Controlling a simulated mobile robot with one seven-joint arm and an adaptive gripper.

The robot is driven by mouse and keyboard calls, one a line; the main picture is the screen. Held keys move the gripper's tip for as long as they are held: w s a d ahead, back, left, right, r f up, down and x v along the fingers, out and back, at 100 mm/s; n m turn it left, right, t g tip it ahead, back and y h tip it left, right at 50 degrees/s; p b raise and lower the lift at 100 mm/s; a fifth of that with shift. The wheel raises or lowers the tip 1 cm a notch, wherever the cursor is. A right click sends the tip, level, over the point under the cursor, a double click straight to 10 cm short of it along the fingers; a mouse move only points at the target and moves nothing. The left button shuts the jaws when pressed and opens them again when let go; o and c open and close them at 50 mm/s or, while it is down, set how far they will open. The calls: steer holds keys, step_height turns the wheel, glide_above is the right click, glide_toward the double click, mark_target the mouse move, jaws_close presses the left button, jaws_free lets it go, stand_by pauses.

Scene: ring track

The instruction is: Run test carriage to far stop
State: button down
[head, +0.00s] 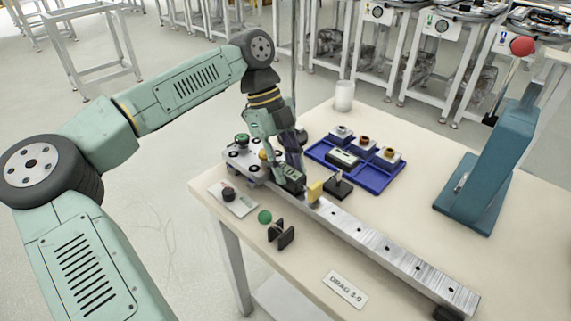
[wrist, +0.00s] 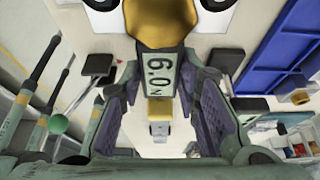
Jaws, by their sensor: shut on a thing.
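The test carriage (head: 238,158), a pale plate with dark round wheels, a green knob and a brass knob, sits at the left end of the metal rail (head: 385,245). It shows at the top edge of the wrist view. My gripper (head: 288,180) is low at the carriage's right side, shut on a dark green force gauge (wrist: 158,75) reading 6.0 N, next to the brass knob (wrist: 158,20). How the gauge joins the carriage is hidden. A yellow block (head: 315,190) is just right of my gripper at the rail. A dark stop (head: 455,297) is at the rail's right end.
A blue tray (head: 375,183) with several small parts lies behind the rail. A black block (head: 337,188) stands beside it. In front are a green ball (head: 264,216), a black clip (head: 281,234) and a card reading "DRAG 5-9" (head: 345,290). A teal press (head: 490,165) stands right.

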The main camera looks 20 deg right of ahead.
steer(key=shift+w+a, duration=0.1)
steer(key=shift+w, duration=0.15)
steer(key=c, duration=1.4)
jaws_free()
steer(key=shift+o, duration=1)
steer(key=v, duration=1.2)
